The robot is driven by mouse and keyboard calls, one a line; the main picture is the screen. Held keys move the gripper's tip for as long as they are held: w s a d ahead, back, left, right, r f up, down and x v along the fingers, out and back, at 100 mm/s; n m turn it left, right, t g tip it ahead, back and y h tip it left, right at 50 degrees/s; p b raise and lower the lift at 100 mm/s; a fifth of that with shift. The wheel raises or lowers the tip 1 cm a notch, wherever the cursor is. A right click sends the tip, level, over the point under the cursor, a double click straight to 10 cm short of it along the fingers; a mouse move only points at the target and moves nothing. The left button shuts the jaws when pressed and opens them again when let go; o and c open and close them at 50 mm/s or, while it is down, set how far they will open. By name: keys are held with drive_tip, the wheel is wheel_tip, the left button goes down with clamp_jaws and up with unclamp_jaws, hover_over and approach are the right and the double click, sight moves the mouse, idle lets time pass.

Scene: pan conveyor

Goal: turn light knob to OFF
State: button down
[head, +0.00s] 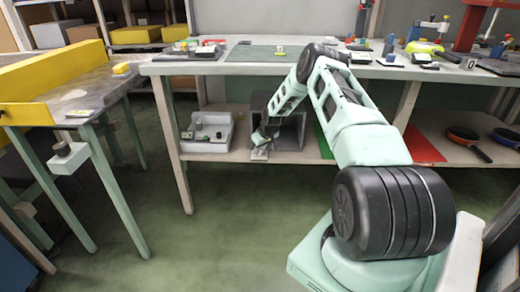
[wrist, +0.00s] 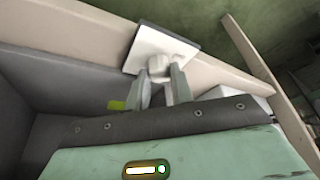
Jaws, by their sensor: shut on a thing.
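The light knob (wrist: 159,66) is a small pale grey piece on a square white plate (wrist: 172,38) at the beige shelf edge. In the wrist view my gripper (wrist: 160,80) has one finger on each side of the knob and is shut on it. In the head view my gripper (head: 264,138) reaches down to the lower shelf's front edge, where the plate (head: 260,155) shows just below it. The knob is hidden there by the gripper. I cannot read any ON or OFF marking.
A dark open box (head: 292,132) stands on the lower shelf just behind my gripper. A white bin (head: 210,145) is to its left, and dark pans (head: 468,146) lie far right. Open floor lies in front.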

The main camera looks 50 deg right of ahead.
drive_tip(key=shift+n, duration=0.5)
drive_tip(key=c, duration=1.2)
unclamp_jaws()
drive_tip(key=d+p+v, duration=0.1)
drive_tip(key=p+v, duration=0.3)
drive_tip(key=v, duration=1.3)
drive_tip(key=shift+s+a, duration=0.2)
drive_tip(key=shift+a, duration=0.05)
drive_tip(key=shift+w+a+r, duration=0.1)
drive_tip(key=shift+r, duration=0.1)
